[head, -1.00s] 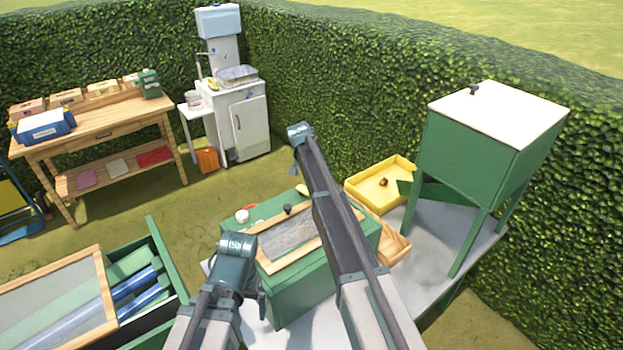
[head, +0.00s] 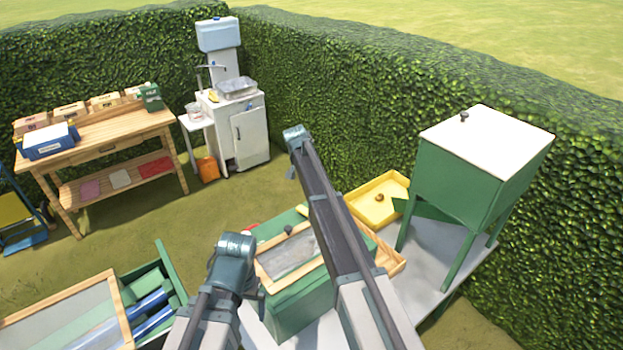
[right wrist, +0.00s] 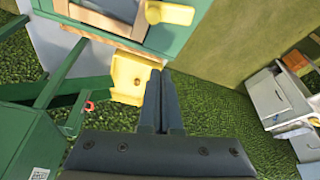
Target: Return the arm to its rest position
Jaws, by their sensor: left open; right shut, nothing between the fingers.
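My left arm comes in from the lower left in the head view. Its gripper (head: 262,299) shows only as a small dark part beside the teal wrist, in front of the green box (head: 290,312), and its fingers are mostly hidden. My right arm reaches from the lower right up across the green box, ending at a teal joint near the middle; its gripper cannot be made out there. In the right wrist view my right gripper (right wrist: 161,76) is shut and empty. Its fingers appear just right of the yellow tray (right wrist: 130,78), with no visible contact.
The yellow tray (head: 378,200) and a green hopper with a white lid (head: 487,138) stand on a grey table (head: 425,262) at right. A wooden bench (head: 130,128) and white sink cabinet (head: 250,137) stand behind. A glass-topped frame (head: 70,318) is lower left. Grass lies between.

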